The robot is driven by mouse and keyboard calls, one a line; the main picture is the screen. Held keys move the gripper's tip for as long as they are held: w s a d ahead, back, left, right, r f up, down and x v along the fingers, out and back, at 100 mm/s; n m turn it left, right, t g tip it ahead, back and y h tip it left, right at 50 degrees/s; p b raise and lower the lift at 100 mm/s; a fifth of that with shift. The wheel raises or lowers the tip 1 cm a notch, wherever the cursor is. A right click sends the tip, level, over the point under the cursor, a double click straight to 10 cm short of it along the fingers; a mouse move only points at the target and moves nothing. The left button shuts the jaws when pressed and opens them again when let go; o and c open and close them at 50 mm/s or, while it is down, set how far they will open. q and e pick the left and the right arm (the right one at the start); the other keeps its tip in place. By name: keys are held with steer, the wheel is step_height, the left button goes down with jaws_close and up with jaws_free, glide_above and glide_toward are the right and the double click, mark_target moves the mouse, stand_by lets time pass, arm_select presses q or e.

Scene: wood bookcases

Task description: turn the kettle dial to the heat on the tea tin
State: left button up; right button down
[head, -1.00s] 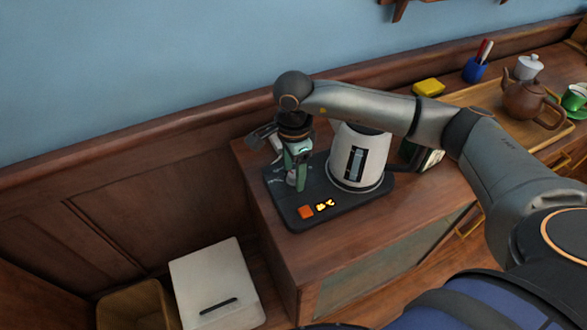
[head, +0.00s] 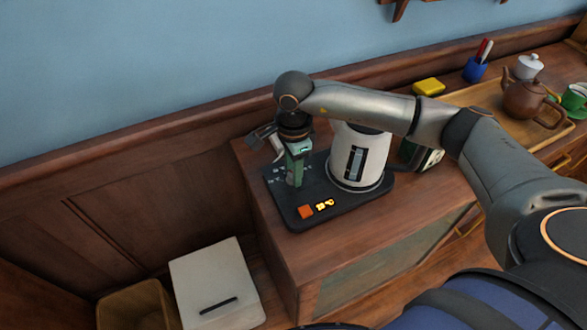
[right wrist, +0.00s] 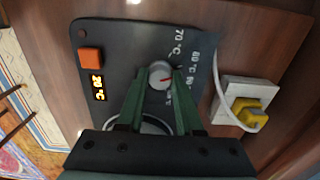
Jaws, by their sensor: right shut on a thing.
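The white kettle (head: 357,155) stands on its black base (head: 345,200). My right gripper (head: 294,183) points down at the base's left part. The lit yellow display (right wrist: 98,87) is too blurred to read surely. In the head view the fingers hide the dial. The tea tin (head: 427,156) is partly behind the kettle and arm; its heat label is not readable. My left gripper is out of view.
An orange button (head: 305,212) is on the base. A yellow plug (right wrist: 246,110) with a white cord sits beside the base. A wooden tray with a brown teapot (head: 527,98), a blue pen cup (head: 475,70) and a yellow block (head: 429,87) are right.

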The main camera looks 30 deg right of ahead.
steer(key=shift+m, duration=0.3)
steer(key=shift+m+b, duration=0.45)
steer(key=shift+m, duration=0.45)
steer(key=m+b, duration=0.1)
steer(key=m, duration=0.2)
steer(key=shift+m, duration=1.6)
steer(key=c, duration=0.9)
jaws_free()
steer(key=o, duration=0.3)
